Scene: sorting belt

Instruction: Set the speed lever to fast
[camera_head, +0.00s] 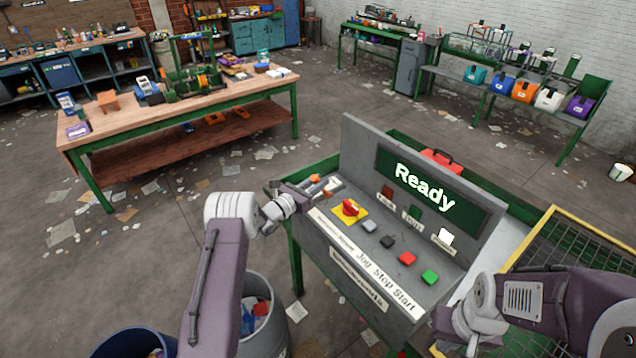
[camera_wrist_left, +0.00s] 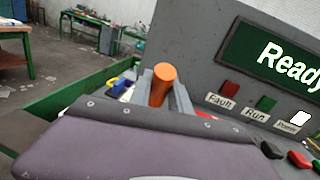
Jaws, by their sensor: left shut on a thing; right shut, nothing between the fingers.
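The grey control panel (camera_head: 375,262) stands at the centre of the head view. The speed lever's orange knob (camera_head: 315,179) is at its left end. In the left wrist view the orange knob (camera_wrist_left: 163,85) is upright, slightly tilted, between the two grey fingers. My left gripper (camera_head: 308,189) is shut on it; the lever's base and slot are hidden. My right gripper (camera_head: 443,322) is shut and empty, low in front of the panel's right end; its fingertips are hard to make out.
A yellow-and-red knob (camera_head: 350,209) and several push buttons, including red (camera_head: 407,258) and green (camera_head: 430,277), lie right of the lever. The raised screen (camera_head: 425,189) reads "Ready", and the white lamp (camera_head: 446,237) below it is lit. Bins (camera_head: 265,325) stand below left.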

